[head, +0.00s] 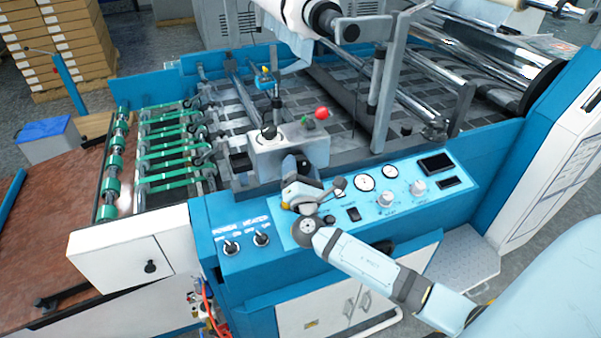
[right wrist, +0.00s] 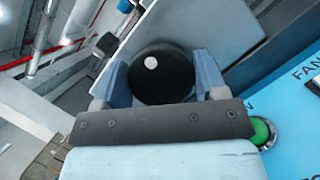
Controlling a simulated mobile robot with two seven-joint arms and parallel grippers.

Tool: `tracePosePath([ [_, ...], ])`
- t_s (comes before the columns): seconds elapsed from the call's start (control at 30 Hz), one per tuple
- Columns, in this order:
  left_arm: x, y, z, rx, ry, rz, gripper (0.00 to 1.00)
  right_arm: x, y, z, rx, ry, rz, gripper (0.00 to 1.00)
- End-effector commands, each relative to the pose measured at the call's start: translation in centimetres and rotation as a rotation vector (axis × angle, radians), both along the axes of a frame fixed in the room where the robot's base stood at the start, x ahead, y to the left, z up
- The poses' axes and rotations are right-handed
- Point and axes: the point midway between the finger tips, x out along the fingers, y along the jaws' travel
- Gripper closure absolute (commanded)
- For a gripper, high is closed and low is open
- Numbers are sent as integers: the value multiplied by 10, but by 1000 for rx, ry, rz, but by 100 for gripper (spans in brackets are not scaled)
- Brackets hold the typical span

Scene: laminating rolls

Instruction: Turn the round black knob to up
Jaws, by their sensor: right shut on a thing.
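The round black knob (right wrist: 165,82) fills the space between my right gripper's fingers in the right wrist view. A white dot shows on its face, up and left of the middle in that picture. My right gripper (right wrist: 163,80) is shut on the knob, with one blue-grey finger on each side. In the head view my right gripper (head: 291,168) is at the front of the grey box (head: 265,160) above the blue control panel; the knob is hidden there. My left gripper is not in view.
The blue panel (head: 460,205) carries gauges, dials and switches below and right of my gripper. A green button (right wrist: 262,132) is close beside my gripper. Green-banded rollers (head: 165,160) lie left.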

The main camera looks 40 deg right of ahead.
Motion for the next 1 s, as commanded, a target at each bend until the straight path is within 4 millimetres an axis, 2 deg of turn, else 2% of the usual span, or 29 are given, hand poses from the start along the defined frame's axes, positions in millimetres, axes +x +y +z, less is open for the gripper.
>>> tracePosePath([
  [0.1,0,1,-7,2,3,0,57,0,0,-3,-95,24,2,58],
  [0.43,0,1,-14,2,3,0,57,0,1,-2,-283,69,1,58],
  [1.0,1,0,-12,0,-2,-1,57,0,1,-1,-353,87,2,58],
])
